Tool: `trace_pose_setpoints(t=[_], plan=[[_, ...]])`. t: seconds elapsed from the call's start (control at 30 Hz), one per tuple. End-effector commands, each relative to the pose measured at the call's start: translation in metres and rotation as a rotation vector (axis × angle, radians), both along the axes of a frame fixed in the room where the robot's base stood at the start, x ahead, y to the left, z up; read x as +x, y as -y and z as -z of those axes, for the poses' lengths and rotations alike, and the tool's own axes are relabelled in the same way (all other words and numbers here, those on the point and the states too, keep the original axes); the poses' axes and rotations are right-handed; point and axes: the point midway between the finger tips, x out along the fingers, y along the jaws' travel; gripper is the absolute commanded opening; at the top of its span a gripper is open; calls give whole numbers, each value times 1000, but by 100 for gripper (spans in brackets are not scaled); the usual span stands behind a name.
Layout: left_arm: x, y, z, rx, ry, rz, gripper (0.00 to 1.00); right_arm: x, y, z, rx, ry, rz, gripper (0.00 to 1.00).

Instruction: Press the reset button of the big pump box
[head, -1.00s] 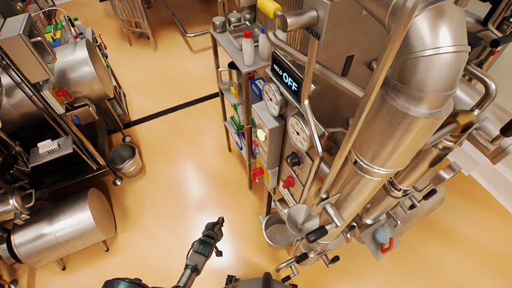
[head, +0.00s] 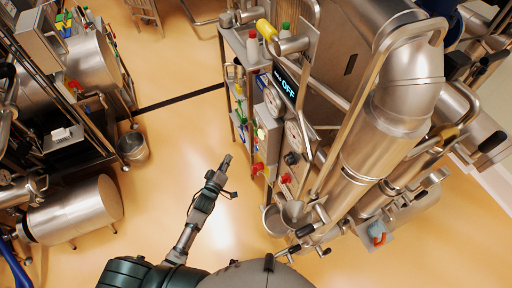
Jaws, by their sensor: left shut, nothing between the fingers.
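A grey control box (head: 268,140) stands on the left side of the big steel machine. It bears a pale round button (head: 260,133) and a red one (head: 258,168). Beside it are a lit display reading OFF (head: 286,84), round gauges (head: 273,101), a black knob (head: 291,158) and a red knob (head: 285,178). No label shows which control is the reset button. My left gripper (head: 227,160) is shut and empty, over open floor left of the box and apart from it. My right gripper is not in view.
A shelf cart (head: 232,42) with bottles stands behind the box. Steel funnels (head: 292,212) and handles stick out at the machine's foot. At left are a steel tank (head: 75,210), a bucket (head: 133,146) and a loaded rack.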

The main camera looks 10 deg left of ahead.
Motion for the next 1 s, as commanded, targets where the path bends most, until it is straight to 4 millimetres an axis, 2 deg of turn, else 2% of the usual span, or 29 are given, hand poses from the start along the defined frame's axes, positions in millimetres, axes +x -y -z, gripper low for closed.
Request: trace_pose_setpoints(t=[0.37,0.77,1.0], plan=[[5,9,2,0,1,1,0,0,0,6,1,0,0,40],[35,54,3,2,0,2,0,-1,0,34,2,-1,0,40],[47,70,1,1,-2,0,0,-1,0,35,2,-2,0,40]])
